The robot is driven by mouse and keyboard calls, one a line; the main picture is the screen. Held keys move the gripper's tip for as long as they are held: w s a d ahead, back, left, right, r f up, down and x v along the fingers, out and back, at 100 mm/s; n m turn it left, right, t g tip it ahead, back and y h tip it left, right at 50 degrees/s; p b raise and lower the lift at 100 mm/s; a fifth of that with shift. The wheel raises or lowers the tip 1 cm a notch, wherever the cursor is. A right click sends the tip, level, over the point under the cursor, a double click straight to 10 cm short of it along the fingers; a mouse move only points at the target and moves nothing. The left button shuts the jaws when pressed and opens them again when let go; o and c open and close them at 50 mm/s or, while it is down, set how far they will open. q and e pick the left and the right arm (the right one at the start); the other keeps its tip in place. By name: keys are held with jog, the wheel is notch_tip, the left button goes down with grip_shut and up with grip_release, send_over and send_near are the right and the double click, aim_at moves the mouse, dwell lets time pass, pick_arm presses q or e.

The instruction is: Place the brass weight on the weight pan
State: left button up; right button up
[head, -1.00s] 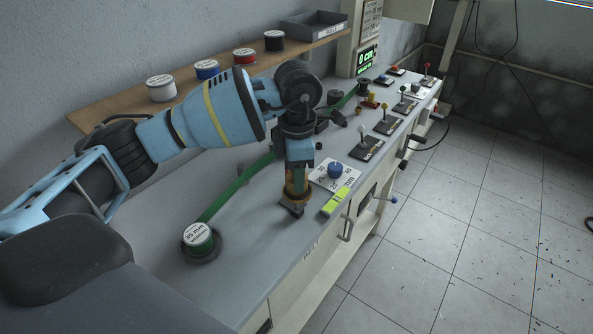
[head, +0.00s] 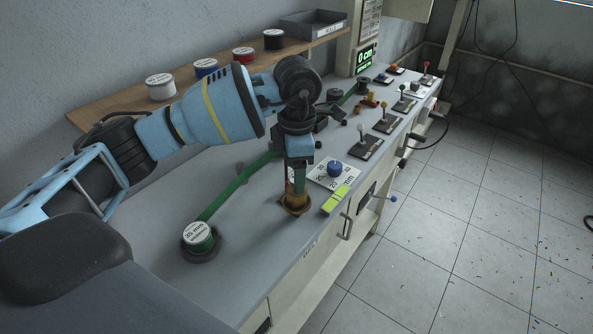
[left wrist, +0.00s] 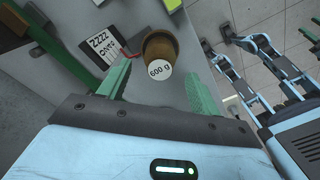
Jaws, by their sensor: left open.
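The brass weight (head: 297,206) stands low at the bench top, under my left gripper (head: 296,188). In the left wrist view it is a brown, round body (left wrist: 160,43) with a white top marked 600 g. My left gripper (left wrist: 158,78) is open, with its green fingers apart on either side of the weight. A gap shows between the weight and each finger in that view. The weight pan cannot be made out; the weight and fingers may hide it. My right gripper is not in view.
A green spool (head: 198,240) stands front left, with a green band running back behind my arm. A white card with a blue knob (head: 335,170) and a yellow-green block (head: 336,199) are close on the right. Several levers (head: 363,146) line the bench edge farther back.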

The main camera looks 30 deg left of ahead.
pick_arm(q)
notch_tip(320, 180, up, 12)
jog(key=shift+f, duration=0.25)
dwell(1.4)
